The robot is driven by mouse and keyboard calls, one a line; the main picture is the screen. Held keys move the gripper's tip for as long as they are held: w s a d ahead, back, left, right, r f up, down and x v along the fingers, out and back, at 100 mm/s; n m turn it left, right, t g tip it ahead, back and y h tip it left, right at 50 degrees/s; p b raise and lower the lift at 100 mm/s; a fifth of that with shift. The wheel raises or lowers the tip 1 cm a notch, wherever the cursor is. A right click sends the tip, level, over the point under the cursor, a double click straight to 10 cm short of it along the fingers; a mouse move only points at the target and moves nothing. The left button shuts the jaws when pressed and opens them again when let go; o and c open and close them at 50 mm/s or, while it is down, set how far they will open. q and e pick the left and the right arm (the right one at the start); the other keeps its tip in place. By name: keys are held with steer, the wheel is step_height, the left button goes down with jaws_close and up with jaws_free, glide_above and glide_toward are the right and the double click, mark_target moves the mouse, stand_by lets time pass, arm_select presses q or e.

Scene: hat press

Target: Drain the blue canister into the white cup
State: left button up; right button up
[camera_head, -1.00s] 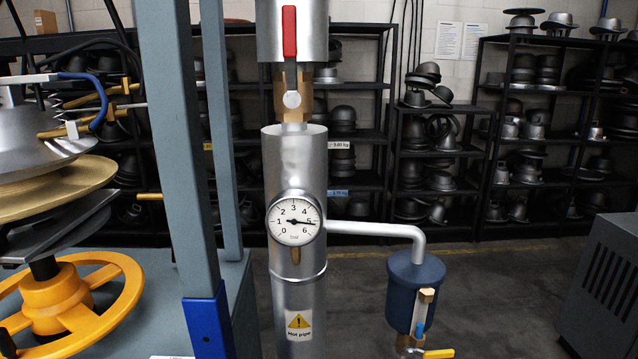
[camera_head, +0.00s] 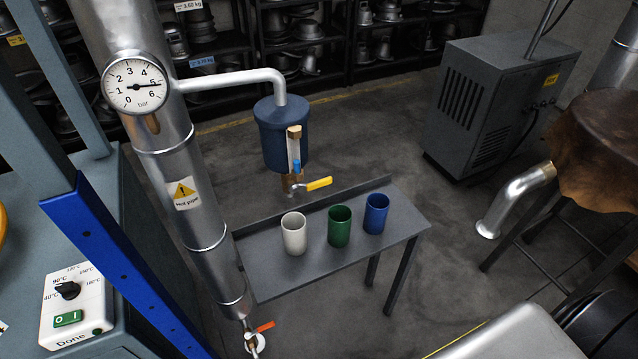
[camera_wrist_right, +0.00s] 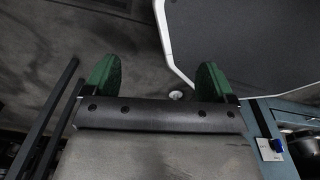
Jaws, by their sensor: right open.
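The blue canister (camera_head: 281,137) hangs at the end of a pipe in the head view. A sight tube with a brass fitting is on its front. Below it is a tap with a yellow lever (camera_head: 318,185) pointing right. The white cup (camera_head: 294,233) stands upright on a small grey shelf (camera_head: 268,282), at the left of the row and below the tap. Whether it is exactly under the outlet I cannot tell. My right gripper (camera_wrist_right: 158,80) shows green fingertips wide apart in the right wrist view, with nothing between them. My left gripper is not in view.
A green cup (camera_head: 340,226) and a blue cup (camera_head: 376,213) stand right of the white one. The hot pipe (camera_head: 180,165) with a gauge (camera_head: 136,83) stands left. A red-handled valve (camera_head: 262,329) is at its foot. A grey cabinet (camera_head: 490,100) stands right.

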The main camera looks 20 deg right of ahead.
steer(key=shift+w, duration=0.1)
steer(key=shift+c, duration=1.1)
steer(key=shift+m+t, duration=0.8)
steer(key=w, duration=0.2)
steer(key=w+r, duration=0.1)
steer(key=w, duration=0.1)
steer(key=w+a, duration=0.1)
steer(key=w, duration=0.1)
steer(key=shift+r, duration=0.3)
steer(key=c, duration=0.5)
steer(key=w+r+m+t, duration=0.1)
steer(key=w, duration=0.2)
steer(key=w+a+r+m+t, duration=0.1)
steer(key=w+r, duration=0.1)
steer(key=w, duration=0.2)
steer(key=w+r+m+t, duration=0.1)
steer(key=w+r, duration=0.1)
steer(key=w, duration=0.2)
steer(key=shift+a+r+m+y, duration=0.2)
steer(key=shift+a+m+y, duration=0.1)
steer(key=shift+y, duration=0.1)
steer(key=shift+c, duration=0.3)
steer(key=m+t, duration=1.2)
steer(key=m, duration=0.3)
glide_toward(320, 185)
steer(key=w, duration=1)
steer(key=shift+w+a+f, duration=0.2)
steer(key=shift+w+a, duration=0.05)
steer(key=shift+w, duration=0.05)
steer(key=shift+c, duration=0.4)
